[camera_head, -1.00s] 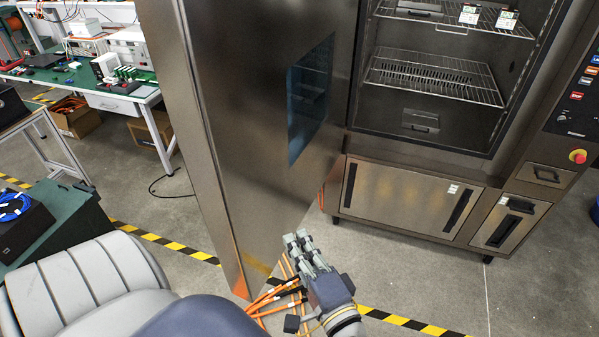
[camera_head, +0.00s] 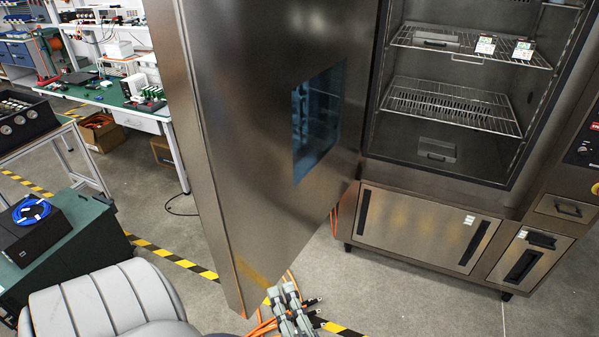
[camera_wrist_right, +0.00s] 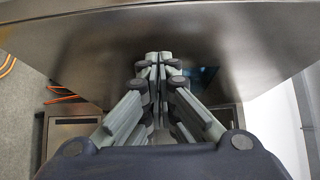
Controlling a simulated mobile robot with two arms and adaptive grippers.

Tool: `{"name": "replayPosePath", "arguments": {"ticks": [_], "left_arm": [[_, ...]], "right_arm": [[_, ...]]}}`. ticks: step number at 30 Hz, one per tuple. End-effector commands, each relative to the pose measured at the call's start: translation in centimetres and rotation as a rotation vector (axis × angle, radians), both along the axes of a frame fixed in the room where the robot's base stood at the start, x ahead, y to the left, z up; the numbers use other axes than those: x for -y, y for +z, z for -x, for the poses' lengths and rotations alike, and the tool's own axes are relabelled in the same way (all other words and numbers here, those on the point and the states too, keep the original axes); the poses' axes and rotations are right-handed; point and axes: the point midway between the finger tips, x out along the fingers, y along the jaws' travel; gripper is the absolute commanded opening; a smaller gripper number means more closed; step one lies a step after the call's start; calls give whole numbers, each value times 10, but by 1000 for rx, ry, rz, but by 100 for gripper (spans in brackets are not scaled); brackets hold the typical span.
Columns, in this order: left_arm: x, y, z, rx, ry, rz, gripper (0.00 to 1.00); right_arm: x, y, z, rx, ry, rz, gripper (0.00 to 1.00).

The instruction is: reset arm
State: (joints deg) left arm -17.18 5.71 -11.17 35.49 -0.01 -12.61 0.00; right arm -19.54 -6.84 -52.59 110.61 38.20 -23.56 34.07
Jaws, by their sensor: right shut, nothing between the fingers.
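My right gripper (camera_head: 282,293) is at the lower middle of the head view, below and in front of the open chamber door (camera_head: 245,130). In the right wrist view its fingers (camera_wrist_right: 153,58) are together with nothing between them. The steel door (camera_wrist_right: 100,50) fills the upper part of that view, just beyond the fingertips; I cannot tell whether they touch it. My left gripper does not show. The climate chamber (camera_head: 425,205) stands open to the right of the door, with wire shelves (camera_head: 455,100) inside.
Orange cables (camera_head: 262,328) lie on the floor by my right gripper. Black and yellow floor tape (camera_head: 170,257) runs past the door. A green cabinet (camera_head: 70,250) with a black box and blue cable stands at the left. The floor before the chamber (camera_head: 420,300) is clear.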

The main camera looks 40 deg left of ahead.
Motion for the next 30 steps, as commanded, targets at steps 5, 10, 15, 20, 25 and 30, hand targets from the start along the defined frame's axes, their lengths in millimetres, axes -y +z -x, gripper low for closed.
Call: {"name": "replayPosePath", "arguments": {"ticks": [5, 10, 15, 20, 25, 30], "left_arm": [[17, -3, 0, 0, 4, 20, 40], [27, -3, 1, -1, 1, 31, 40], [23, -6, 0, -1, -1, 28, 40], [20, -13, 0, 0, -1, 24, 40], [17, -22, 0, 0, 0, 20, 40], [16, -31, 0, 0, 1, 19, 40]], "right_arm": [[-1, 1, 9, 0, 0, -1, 0], [-1, 1, 9, 1, 0, 0, 0], [2, -24, 5, 4, -10, 46, 0], [14, -103, -7, 17, -34, 201, 0], [45, -206, -17, 34, -54, 411, 0], [90, -305, -18, 45, -50, 621, 0]]}}
